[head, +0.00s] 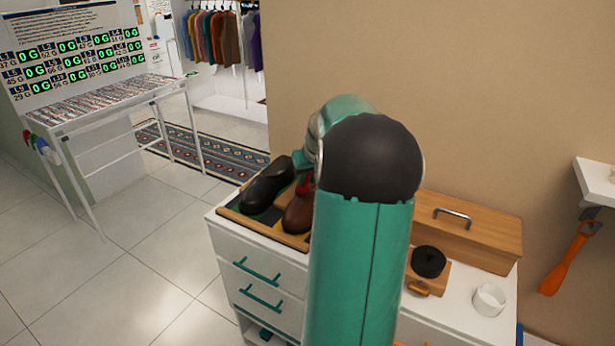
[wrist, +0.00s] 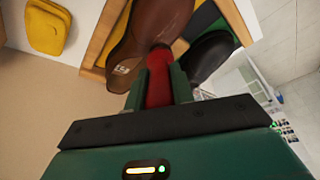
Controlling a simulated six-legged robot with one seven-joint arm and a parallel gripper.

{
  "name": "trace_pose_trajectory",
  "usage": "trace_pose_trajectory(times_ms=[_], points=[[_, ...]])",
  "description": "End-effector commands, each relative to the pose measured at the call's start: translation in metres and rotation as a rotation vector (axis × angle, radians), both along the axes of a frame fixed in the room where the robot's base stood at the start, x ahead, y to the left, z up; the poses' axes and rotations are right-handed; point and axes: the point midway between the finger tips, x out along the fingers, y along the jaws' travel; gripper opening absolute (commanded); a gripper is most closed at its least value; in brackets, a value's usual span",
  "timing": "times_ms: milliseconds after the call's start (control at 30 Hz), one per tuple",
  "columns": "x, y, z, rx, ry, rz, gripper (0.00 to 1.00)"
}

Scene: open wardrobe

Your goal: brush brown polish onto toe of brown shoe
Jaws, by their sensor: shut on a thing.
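The brown shoe (head: 297,215) sits on the tray on the white cabinet, partly hidden by my arm. In the wrist view the brown shoe (wrist: 150,30) fills the top middle. My gripper (wrist: 157,82) is shut on a red-handled tool (wrist: 159,66), probably the brush, whose far end overlaps the brown shoe. Its bristles are not clear, and I cannot tell whether it touches the shoe. The red tool also shows small in the head view (head: 305,185), above the brown shoe. A black shoe (head: 265,187) lies to the left; it also shows in the wrist view (wrist: 208,56).
The tray (head: 235,213) has a wooden rim. Right of my arm, the cabinet holds a wooden box (head: 475,225), a black round tin (head: 428,262) on a wooden block and a white ring-shaped dish (head: 489,300). An orange shoehorn (head: 565,262) hangs at right. Floor is free at left.

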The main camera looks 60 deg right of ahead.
Motion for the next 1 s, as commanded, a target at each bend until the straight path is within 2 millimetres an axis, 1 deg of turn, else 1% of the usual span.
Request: trace_pose_trajectory(times_ms=[433, 700, 800, 867, 1000], points=[[0.0, 0.0, -0.006, 0.001, 0.0, 0.0, 0.01], [-0.001, 0.017, -0.008, -0.001, 0.0, 0.002, 0.01], [-0.002, 0.021, -0.009, 0.0, 0.0, 0.001, 0.01], [-0.002, 0.02, -0.009, 0.0, 0.0, 0.0, 0.01], [-0.001, 0.013, -0.008, 0.001, 0.0, 0.0, 0.01]])
